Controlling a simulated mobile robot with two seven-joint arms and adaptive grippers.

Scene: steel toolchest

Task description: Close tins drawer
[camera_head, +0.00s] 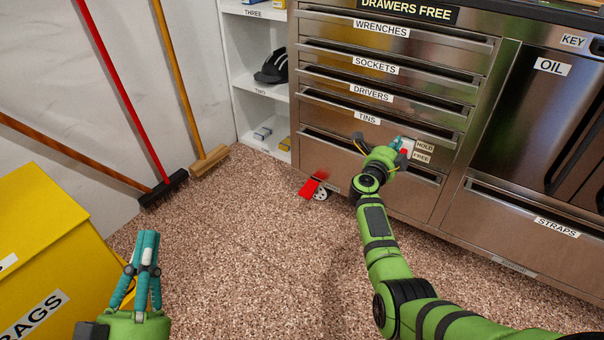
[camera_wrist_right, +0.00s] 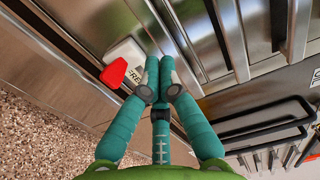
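The tins drawer (camera_head: 335,117) is in the steel toolchest's left stack, under the drivers drawer, and carries a white TINS label. I cannot tell whether its front is fully flush. My right gripper (camera_head: 398,143) is shut at the lower right of this stack, beside a white HOLD/FREE plate (camera_head: 421,151) with a red lever. In the right wrist view, the gripper's fingertips (camera_wrist_right: 160,68) are together with nothing visible between them, and the red lever (camera_wrist_right: 114,73) is to their left. Contact is unclear. My left gripper (camera_head: 149,240) is shut and empty, away from the chest.
The wrenches, sockets and drivers drawers (camera_head: 330,83) look in line above. An oil door (camera_head: 520,110) and straps drawer (camera_head: 500,215) are to the right. Brooms (camera_head: 210,161) lean left; a yellow bin (camera_head: 45,235) is nearer. The middle floor is clear.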

